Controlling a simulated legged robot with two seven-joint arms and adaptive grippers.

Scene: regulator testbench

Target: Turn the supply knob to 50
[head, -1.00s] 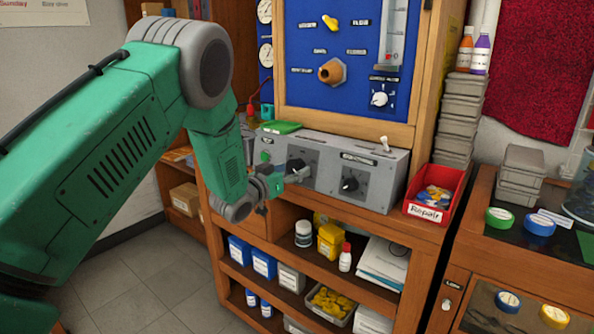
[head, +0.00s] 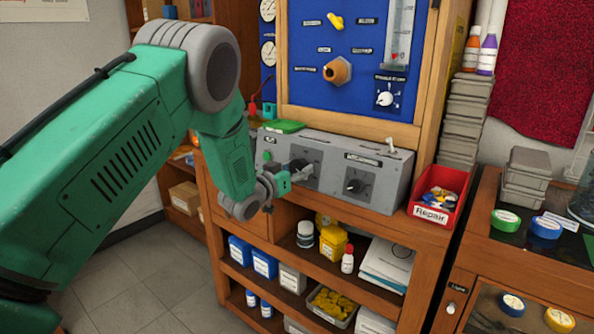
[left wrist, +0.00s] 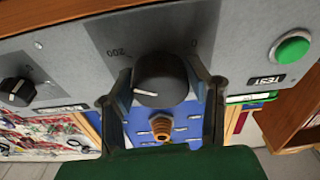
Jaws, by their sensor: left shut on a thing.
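The grey control box (head: 330,172) on the wooden bench carries two black knobs. My left gripper (head: 297,171) is at the left one, its fingers hiding much of that knob in the head view. In the left wrist view this black knob (left wrist: 161,80) sits between the fingers of my left gripper (left wrist: 165,92), which is shut on it. A white pointer line shows on the knob's left side. A "200" mark is printed on the dial plate at its upper left. The knob's name label is not readable. My right gripper is not in view.
The second black knob (head: 355,186) is on the box's right half. A green button (left wrist: 291,50) with a TEST label is beside the held knob. A red Repair bin (head: 438,195) stands right of the box. A blue panel (head: 310,95) rises behind.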

